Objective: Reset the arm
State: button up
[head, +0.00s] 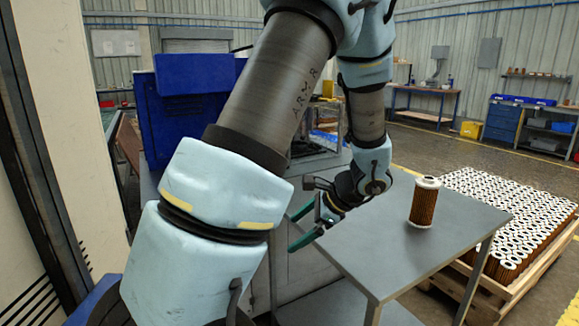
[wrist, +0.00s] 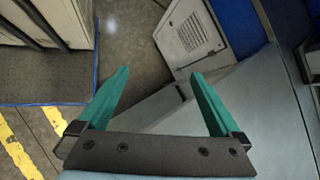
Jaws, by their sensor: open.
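My gripper (head: 303,226) is at the left edge of the grey table in the head view, with its green fingers apart. In the wrist view my gripper (wrist: 158,98) is open and nothing is between its fingers. My arm bends across the middle of the head view, with light blue covers on its joints. A single brown filter cartridge (head: 424,203) with a white top stands upright on the table (head: 385,255), right of my gripper and apart from it.
A pallet (head: 496,284) packed with many filter cartridges (head: 515,215) stands right of the table. A blue and grey machine (head: 190,115) is behind my arm. Workbenches (head: 425,105) and blue drawers (head: 502,122) line the back wall. Open floor lies between.

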jog(key=s+a+r+n+g+h, duration=0.1)
jog(key=s+a+n+h, duration=0.3)
jog(key=n, duration=0.4)
jog(key=s+a+r+n+g+h, duration=0.1)
jog(key=s+a+r+n+h, duration=0.2)
jog(key=n, duration=0.6)
jog(key=shift+s+a+r+h+p, duration=0.35)
jog(key=shift+s+a+h+p, duration=0.1)
jog(key=shift+s+a, duration=0.45)
